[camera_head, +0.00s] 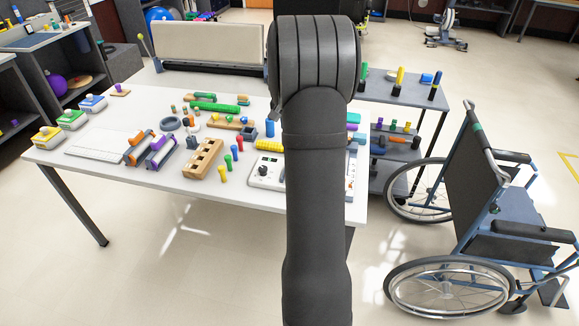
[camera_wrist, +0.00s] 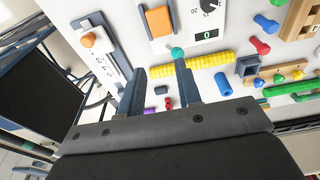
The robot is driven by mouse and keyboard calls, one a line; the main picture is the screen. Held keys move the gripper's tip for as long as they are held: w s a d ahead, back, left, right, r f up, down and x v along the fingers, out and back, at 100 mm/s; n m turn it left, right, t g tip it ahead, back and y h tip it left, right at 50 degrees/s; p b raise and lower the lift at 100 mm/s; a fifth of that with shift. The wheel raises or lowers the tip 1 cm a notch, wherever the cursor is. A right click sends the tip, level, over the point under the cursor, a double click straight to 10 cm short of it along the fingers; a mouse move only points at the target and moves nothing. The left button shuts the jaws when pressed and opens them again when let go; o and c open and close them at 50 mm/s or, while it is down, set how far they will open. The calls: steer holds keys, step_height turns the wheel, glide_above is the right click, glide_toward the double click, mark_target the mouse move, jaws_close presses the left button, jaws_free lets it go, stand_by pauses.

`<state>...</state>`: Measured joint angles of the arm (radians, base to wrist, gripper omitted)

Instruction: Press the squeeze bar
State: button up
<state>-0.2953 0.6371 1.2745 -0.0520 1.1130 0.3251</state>
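An orange block (camera_wrist: 158,21) in a dark frame sits on a white panel at the top of the wrist view. It may be the squeeze bar, but I cannot be sure. My gripper (camera_wrist: 161,72) is open, its two dark fingers apart, with nothing seen held between them. The orange block lies beyond the fingertips, apart from them in the picture. A teal ball (camera_wrist: 177,53) shows at the tip of the right finger; I cannot tell if they touch. In the head view my arm hides the gripper and part of the table.
The white table (camera_head: 140,183) carries several pegs, rollers and boxes. A white control box (camera_head: 265,174) stands near its front edge. In the wrist view, a yellow ridged bar (camera_wrist: 208,61) and a slider scale with an orange knob (camera_wrist: 88,40) lie nearby. A wheelchair (camera_head: 470,190) stands at right.

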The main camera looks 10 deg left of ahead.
steer(key=shift+s+f+t, duration=0.55)
steer(key=shift+s+t, duration=0.05)
steer(key=shift+s, duration=0.15)
jaws_close()
steer(key=shift+s+a+f+t, duration=0.15)
steer(key=shift+s+f+t, duration=0.1)
steer(key=shift+s+t, duration=0.15)
steer(key=shift+f, duration=0.1)
steer(key=x, duration=1.2)
steer(key=shift+s+f, duration=0.3)
steer(key=shift+f, duration=0.65)
steer(key=shift+f, duration=0.1)
